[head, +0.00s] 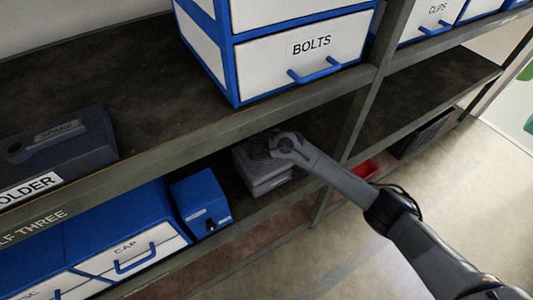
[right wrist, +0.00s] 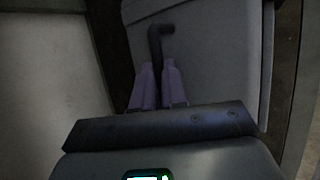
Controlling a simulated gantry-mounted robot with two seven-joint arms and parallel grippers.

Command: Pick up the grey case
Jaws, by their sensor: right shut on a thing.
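The grey case (head: 262,179) is on the lower shelf, below the bolts drawer unit and right of a small blue box. My right gripper (head: 262,150) reaches in from the right and is at the top of the case. In the right wrist view the case (right wrist: 215,60) fills the upper right. A dark bent handle (right wrist: 158,38) stands on its top, and my right gripper's fingers (right wrist: 158,78) are shut on this handle. I cannot tell whether the case is clear of the shelf. My left gripper is not in view.
The upper shelf's front edge (head: 215,130) runs close above my right arm's reach. A shelf upright (head: 362,105) stands right of the case. The small blue box (head: 200,200) is close on its left. A red bin (head: 366,170) lies beyond the upright.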

